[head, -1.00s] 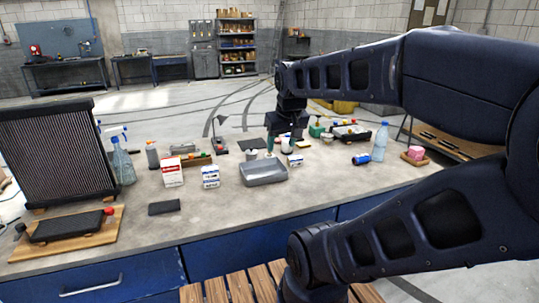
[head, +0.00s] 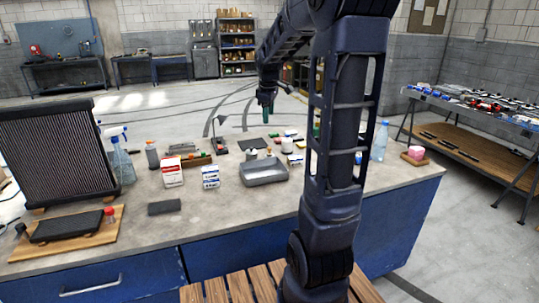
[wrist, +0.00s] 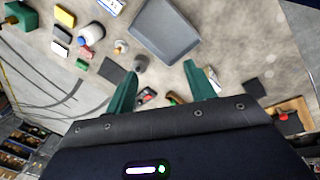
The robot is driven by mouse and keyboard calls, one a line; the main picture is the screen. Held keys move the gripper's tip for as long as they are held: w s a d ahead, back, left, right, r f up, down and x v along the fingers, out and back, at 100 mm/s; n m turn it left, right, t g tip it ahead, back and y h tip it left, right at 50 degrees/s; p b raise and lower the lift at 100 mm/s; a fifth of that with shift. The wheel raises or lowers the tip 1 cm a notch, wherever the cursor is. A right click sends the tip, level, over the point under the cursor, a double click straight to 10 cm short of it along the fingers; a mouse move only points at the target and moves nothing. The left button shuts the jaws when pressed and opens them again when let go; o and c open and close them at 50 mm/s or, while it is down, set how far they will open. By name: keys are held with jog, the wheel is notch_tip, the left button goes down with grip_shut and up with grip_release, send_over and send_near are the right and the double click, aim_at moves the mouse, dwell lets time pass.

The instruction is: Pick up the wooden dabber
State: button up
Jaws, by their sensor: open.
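My gripper (wrist: 160,70) is open and empty, its two green fingers spread above the bench. In the head view my gripper (head: 266,102) hangs high over the back of the bench. A small upright piece with a tan top (wrist: 120,46) looks like the wooden dabber, though it is too small to be sure. It stands beyond the left fingertip, apart from it, beside a grey cylinder (wrist: 140,63). In the head view I cannot clearly pick the dabber out among the small items behind the grey tray (head: 264,173).
White boxes (head: 173,172), a spray bottle (head: 122,165) and a radiator (head: 62,155) stand on the left.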

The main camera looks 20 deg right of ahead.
jog(key=w+d+f+n+g, duration=0.1)
jog(key=w+d+f+n, duration=0.2)
jog(key=w, duration=0.4)
jog(key=w+d+f+n, duration=0.1)
jog(key=w+f+n, duration=0.1)
jog(key=w+f, duration=0.4)
jog(key=n+g, duration=0.1)
jog(key=n, duration=0.3)
send_over(269, 151)
jog(key=shift+h, duration=0.3)
jog(key=f, duration=1.5)
jog(key=shift+w, duration=0.2)
jog(key=shift+w+d+f, duration=0.15)
jog(key=shift+w+f, duration=0.05)
jog(key=shift+f, duration=1.05)
jog(key=shift+w+d+f, duration=0.15)
jog(key=shift+f, duration=1.1)
jog(key=c, duration=1)
